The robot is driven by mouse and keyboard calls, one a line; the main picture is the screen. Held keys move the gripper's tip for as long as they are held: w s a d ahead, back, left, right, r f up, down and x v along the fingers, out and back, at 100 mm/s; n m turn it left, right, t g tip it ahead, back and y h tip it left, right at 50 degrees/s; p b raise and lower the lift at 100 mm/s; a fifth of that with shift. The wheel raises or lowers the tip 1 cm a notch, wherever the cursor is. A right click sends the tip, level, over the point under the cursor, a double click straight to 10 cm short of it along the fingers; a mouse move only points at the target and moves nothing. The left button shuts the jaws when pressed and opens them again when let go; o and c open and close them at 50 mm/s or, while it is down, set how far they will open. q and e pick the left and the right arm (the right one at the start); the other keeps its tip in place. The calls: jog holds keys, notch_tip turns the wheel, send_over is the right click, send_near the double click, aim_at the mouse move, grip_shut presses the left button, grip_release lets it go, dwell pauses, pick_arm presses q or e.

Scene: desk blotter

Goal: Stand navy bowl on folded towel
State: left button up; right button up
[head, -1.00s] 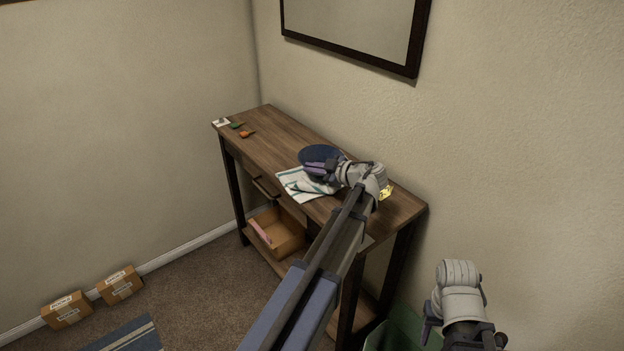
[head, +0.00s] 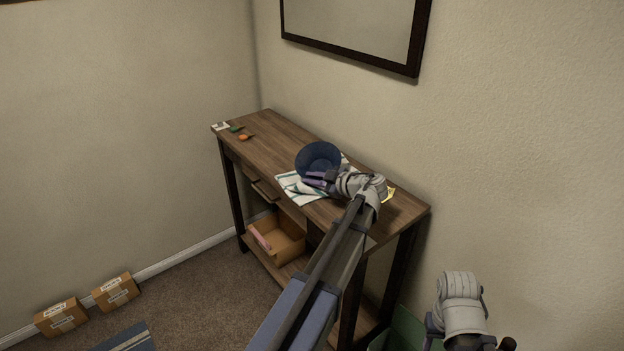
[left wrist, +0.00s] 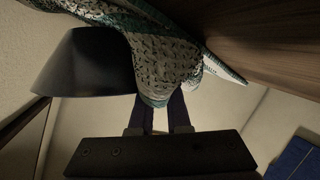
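The navy bowl (head: 318,158) is at the back of the striped white towel (head: 294,190) on the desk. Its round inside faces my head camera, and it looks tipped forward. In the left wrist view the dark bowl (left wrist: 85,65) is beside the bunched towel (left wrist: 165,60), which covers part of its side. My left gripper (head: 314,180) is at the bowl's near side, low over the towel. A narrow gap shows between its fingers (left wrist: 160,115) in the wrist view; the tips are hidden by towel. Only my right arm's wrist shows; its gripper is not clear.
A yellow item (head: 391,194) lies beside my left wrist. Orange (head: 245,137) and green (head: 236,129) items and a white card (head: 220,126) lie at the desk's far left end. The desktop between them and the towel is clear.

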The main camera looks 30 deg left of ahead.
pick_arm(q)
jog(key=o, duration=0.3)
jog(key=shift+f, duration=0.15)
jog(key=shift+o, duration=0.2)
jog(key=shift+r+p, duration=0.5)
jog(key=shift+d+r+p, duration=0.1)
jog(key=shift+r+p, duration=0.4)
jog(key=p+v, duration=0.3)
jog(key=v, duration=0.7)
jog(key=shift+f, duration=0.2)
jog(key=shift+v, duration=0.85)
jog(key=shift+f, duration=0.1)
